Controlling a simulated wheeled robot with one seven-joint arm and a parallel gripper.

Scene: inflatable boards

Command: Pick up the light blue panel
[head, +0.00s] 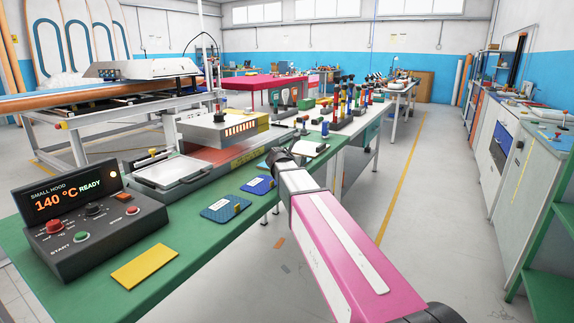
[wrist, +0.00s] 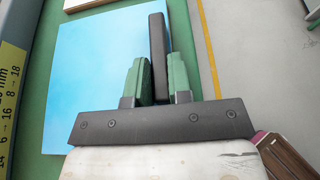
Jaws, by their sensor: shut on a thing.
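The light blue panel (wrist: 95,75) fills the left and middle of the wrist view, flat along the green bench top. A dark upright strip (wrist: 157,45) stands at its right part. My gripper (wrist: 158,88) has its two green fingers on either side of this strip and is shut on it. In the head view my gripper (head: 283,158) is over the bench beyond the blue panels, and only a sliver of the light blue panel (head: 262,165) shows to its left. I cannot tell whether the panel is lifted.
Two darker blue panels (head: 225,207) (head: 258,184) and a yellow panel (head: 144,266) lie on the green bench (head: 200,245). A control box (head: 88,220) and a press (head: 185,175) stand on the left. A white block (head: 309,149) is just beyond my gripper.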

